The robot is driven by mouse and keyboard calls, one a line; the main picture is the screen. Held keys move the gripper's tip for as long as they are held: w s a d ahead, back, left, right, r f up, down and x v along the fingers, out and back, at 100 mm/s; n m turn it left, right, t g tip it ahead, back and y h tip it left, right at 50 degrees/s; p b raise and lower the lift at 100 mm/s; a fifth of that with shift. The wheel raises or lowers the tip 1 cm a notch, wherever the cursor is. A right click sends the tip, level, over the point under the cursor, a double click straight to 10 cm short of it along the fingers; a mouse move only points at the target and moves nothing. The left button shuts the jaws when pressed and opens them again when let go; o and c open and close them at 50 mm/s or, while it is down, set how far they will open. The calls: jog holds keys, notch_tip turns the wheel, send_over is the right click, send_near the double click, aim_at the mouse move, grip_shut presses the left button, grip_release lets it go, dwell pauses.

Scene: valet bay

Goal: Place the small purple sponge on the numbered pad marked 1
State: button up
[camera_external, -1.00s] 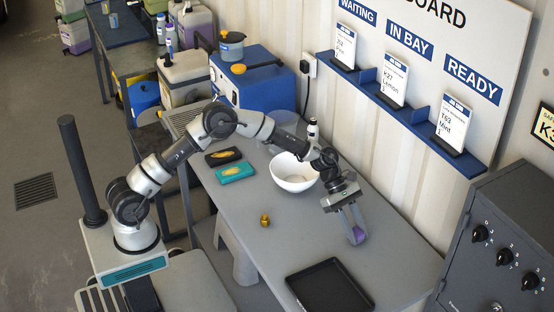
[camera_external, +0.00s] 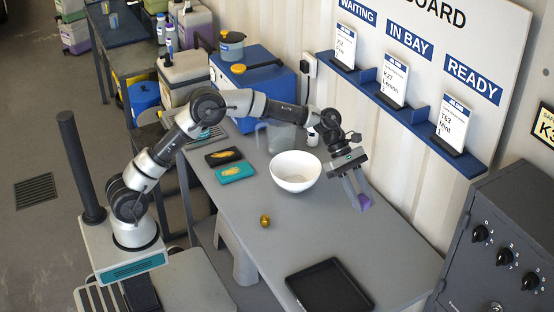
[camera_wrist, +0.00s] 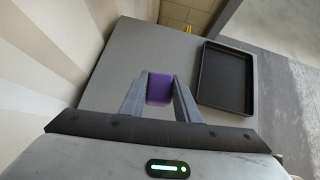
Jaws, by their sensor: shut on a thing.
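My gripper (camera_external: 360,203) is shut on the small purple sponge (camera_external: 366,200). It holds the sponge above the grey table, right of the white bowl. In the wrist view the sponge (camera_wrist: 159,88) sits between the two fingers, with the table below it. A black flat piece (camera_external: 217,158) and a teal flat piece (camera_external: 228,174) with yellowish marks lie at the table's left. I cannot read a number on either, and I can make out no pad marked 1.
The white bowl (camera_external: 296,184) stands mid-table, with a clear jug (camera_external: 284,138) behind it. A small gold object (camera_external: 265,221) lies in front. A black tray (camera_external: 329,288) lies at the near end. The wall shelf (camera_external: 403,108) and a grey cabinet (camera_external: 505,243) flank the right side.

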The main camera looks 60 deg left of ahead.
aim_at(362, 198)
notch_tip(362, 198, up, 10)
jog(key=w+a+n+t+p, duration=0.2)
jog(key=w+a+n, duration=0.15)
jog(key=a, duration=1.85)
jog(key=s+a+n+t+y+p, duration=0.2)
jog(key=s+a+n+p, duration=0.1)
jog(key=a, duration=2)
jog(key=s+a+n+t+y+p, duration=0.2)
jog(key=s+a+n, duration=0.1)
jog(key=s+a, duration=1)
jog(key=s+a+n+t+y+p, duration=0.1)
jog(key=s+a+n+p, duration=0.1)
jog(key=s+a, duration=1.15)
jog(key=shift+n, duration=0.25)
jog(key=w+a+f, duration=0.1)
jog(key=f, duration=0.2)
jog(key=w+a+f, duration=0.1)
jog(key=f, duration=0.3)
jog(key=w+a+f, duration=0.1)
jog(key=f, duration=0.2)
jog(key=shift+w+a+f+b, duration=0.2)
jog(key=shift+a+f+b, duration=0.05)
jog(key=shift+a+b, duration=0.1)
jog(key=shift+y, duration=0.3)
jog(key=shift+f, duration=2.1)
